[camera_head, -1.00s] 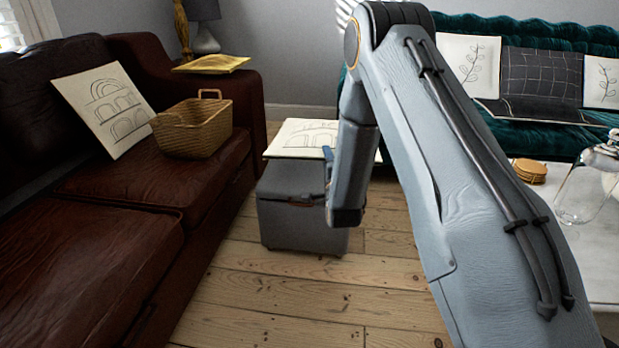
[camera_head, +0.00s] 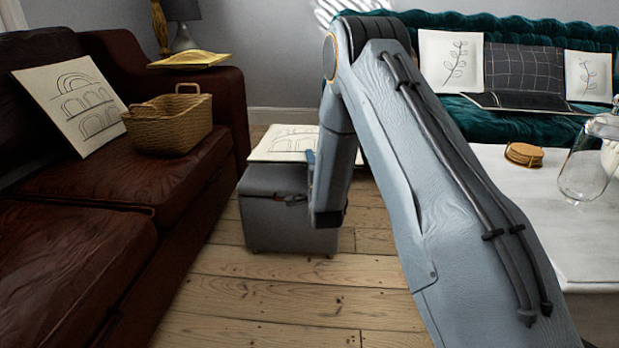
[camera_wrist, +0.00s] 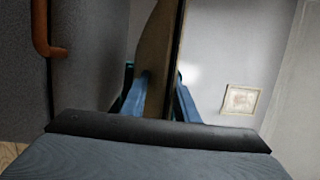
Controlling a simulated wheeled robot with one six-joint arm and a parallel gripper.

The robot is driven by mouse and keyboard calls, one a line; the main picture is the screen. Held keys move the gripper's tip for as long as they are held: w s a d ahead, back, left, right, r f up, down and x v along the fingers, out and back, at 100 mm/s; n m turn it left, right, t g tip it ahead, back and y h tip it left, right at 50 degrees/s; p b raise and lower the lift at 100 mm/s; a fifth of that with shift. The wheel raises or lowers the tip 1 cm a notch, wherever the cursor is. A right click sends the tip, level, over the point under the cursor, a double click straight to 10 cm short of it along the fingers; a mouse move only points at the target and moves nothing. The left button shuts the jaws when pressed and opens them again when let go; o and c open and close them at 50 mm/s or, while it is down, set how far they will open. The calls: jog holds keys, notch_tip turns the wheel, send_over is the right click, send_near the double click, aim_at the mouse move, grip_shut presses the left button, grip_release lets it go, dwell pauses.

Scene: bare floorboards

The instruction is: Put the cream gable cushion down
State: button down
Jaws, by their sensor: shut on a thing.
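The cream gable cushion (camera_head: 283,145), with a dark line drawing on its face, lies flat at the top of the grey ottoman (camera_head: 288,222). I cannot tell whether it rests on the ottoman or hangs just above it. My gripper (camera_head: 313,165) is at the cushion's near edge, mostly hidden by my arm. In the wrist view my blue fingers (camera_wrist: 160,92) are shut on the cushion (camera_wrist: 158,50), seen edge-on. The ottoman's grey side (camera_wrist: 95,60) is close on the left there. My arm hides the cushion's right part in the head view.
A brown leather sofa (camera_head: 75,255) on the left bears a cream arch cushion (camera_head: 75,105) and a wicker basket (camera_head: 165,125). A teal sofa (camera_head: 470,118) stands behind. A white table (camera_head: 540,225) with a glass jar (camera_head: 585,170) is on the right. Floorboards (camera_head: 290,300) in front are clear.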

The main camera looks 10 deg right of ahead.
notch_tip(320, 180, down, 5)
jog(key=shift+r+b, duration=0.2)
jog(key=shift+b, duration=0.9)
jog(key=c, duration=1.4)
grip_release()
jog(key=shift+o, duration=0.3)
